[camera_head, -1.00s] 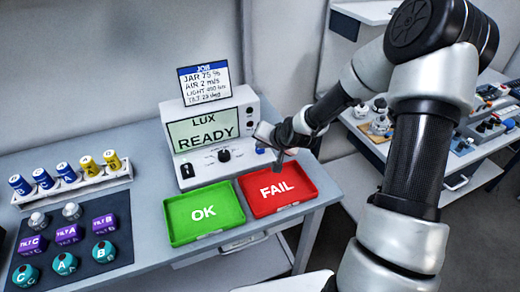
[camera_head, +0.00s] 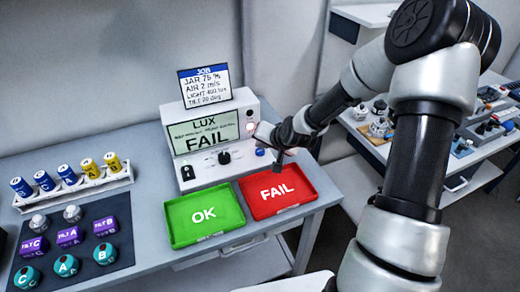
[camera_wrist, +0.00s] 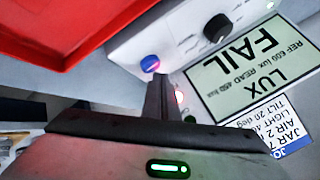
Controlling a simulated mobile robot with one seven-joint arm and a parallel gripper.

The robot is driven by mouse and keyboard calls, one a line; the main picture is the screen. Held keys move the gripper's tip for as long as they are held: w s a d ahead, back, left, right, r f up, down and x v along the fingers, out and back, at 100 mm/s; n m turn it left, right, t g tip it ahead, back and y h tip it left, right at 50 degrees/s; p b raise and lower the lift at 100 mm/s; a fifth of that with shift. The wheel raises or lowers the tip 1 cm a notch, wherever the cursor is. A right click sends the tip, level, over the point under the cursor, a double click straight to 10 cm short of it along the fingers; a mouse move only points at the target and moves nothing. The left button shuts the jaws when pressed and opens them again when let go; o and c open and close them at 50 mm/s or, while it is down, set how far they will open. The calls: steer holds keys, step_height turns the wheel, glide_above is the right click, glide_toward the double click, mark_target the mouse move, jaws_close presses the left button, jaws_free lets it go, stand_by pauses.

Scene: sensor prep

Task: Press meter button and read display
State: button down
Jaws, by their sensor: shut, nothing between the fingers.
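The meter (camera_head: 210,140) stands at the back of the bench. Its display (camera_head: 203,135) reads "LUX" and "FAIL", with a small line between them. In the wrist view the display (camera_wrist: 240,62) shows that line as roughly "REF 600 lux READ 450 lux", its digits blurred. A red lamp (camera_head: 250,127) glows beside the display. The blue button (camera_head: 260,151) is on the meter's lower right front; it also shows in the wrist view (camera_wrist: 149,63). My gripper (camera_head: 279,158) is shut and empty, its fingertips (camera_wrist: 160,78) right by the button. I cannot tell whether they touch.
A job card (camera_head: 204,84) stands on top of the meter. A green OK tray (camera_head: 180,238) and a red FAIL tray (camera_head: 306,203) lie in front. A rack (camera_head: 120,180) of blue and yellow cylinders and a dark mat (camera_head: 80,272) with several sensors are at left.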

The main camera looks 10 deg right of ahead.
mark_target(262, 153)
steer(key=shift+r, duration=0.25)
step_height(262, 153, up, 5)
steer(key=p, duration=0.3)
steer(key=shift+f+p, duration=0.2)
steer(key=shift+p, duration=0.1)
steer(key=shift+r, duration=0.1)
stand_by(0.5)
